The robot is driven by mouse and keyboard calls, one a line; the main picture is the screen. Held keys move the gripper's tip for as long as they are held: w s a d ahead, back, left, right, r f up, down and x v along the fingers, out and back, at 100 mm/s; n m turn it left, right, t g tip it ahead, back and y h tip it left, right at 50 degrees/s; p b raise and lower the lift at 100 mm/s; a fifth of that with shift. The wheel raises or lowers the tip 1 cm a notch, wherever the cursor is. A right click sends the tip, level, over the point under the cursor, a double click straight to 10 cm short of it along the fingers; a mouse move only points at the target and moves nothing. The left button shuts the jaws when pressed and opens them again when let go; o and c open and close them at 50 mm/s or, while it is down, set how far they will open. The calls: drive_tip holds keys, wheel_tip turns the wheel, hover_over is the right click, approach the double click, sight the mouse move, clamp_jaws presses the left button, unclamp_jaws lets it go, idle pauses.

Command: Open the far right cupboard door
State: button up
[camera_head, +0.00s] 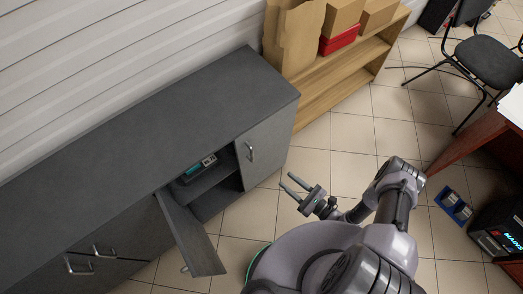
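The grey cupboard (120,130) runs along the wall on the left. Its far right door (266,143) is shut, with a silver handle (250,152) near its left edge. The door beside it (190,235) stands open, swung out toward the floor, and its bay shows a shelf with a small dark device (197,170). My gripper (290,185) is in front of the far right door, apart from it and its handle. Its two fingers are spread with nothing between them.
More handles (92,252) show on shut fronts at the lower left. A wooden shelf (335,80) with boxes and a red bin (340,38) stands beyond the cupboard. A black chair (485,60) and a brown desk (480,140) are at the right. Tiled floor (335,140) between is clear.

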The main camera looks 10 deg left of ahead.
sight(253, 155)
drive_tip(key=b+x, duration=0.1)
drive_tip(key=x, duration=0.4)
drive_tip(key=b+x, duration=0.1)
drive_tip(key=x, duration=0.5)
drive_tip(key=b+x, duration=0.1)
drive_tip(key=x, duration=0.5)
drive_tip(key=shift+s+a+b, duration=0.1)
drive_tip(key=shift+s+b, duration=0.2)
drive_tip(key=shift+b, duration=0.05)
clamp_jaws()
